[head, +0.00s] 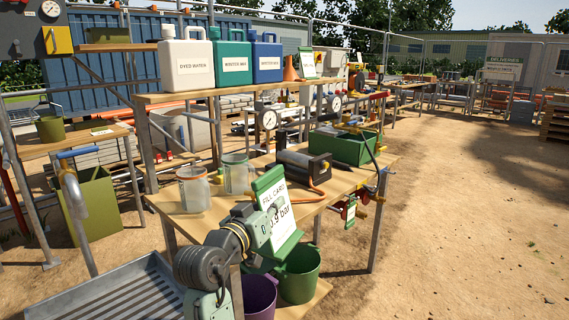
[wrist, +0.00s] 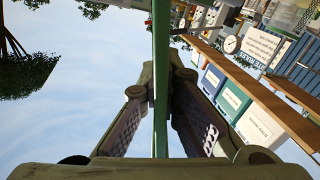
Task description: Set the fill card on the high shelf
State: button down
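The fill card (head: 279,212) is a white card with a green frame and reads "FILL CARD" and "0.9 bar". It is held tilted above the front edge of the lower wooden bench in the head view. My gripper (head: 268,226) is shut on it. In the wrist view the card (wrist: 161,40) shows edge-on as a thin green strip between the fingers of my gripper (wrist: 161,75). The high shelf (head: 205,94) is a wooden plank behind and above the bench, and it also shows in the wrist view (wrist: 262,93) at the right.
On the shelf stand a white jug (head: 187,60), a green jug (head: 231,58), a blue jug (head: 266,60), an orange funnel (head: 291,69) and another card (head: 308,64). The bench (head: 163,207) holds two jars, a pump and a green crate (head: 340,148). Buckets (head: 300,275) stand below.

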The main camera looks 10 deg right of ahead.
jog(key=a+f+n+t+y, duration=0.1)
jog(key=a+f+n+y, duration=0.1)
jog(key=f, duration=1.1)
jog(key=a+f+n+t+y, duration=0.1)
jog(key=a+f+n+y, duration=0.2)
jog(key=f, duration=1)
jog(key=a+f+n+t+y, duration=0.1)
jog(key=a+f+y, duration=0.3)
jog(key=f, duration=1)
jog(key=shift+w+a+n+t+y, duration=0.2)
jog(key=shift+w+n+t+y, duration=0.25)
jog(key=shift+n+y, duration=0.45)
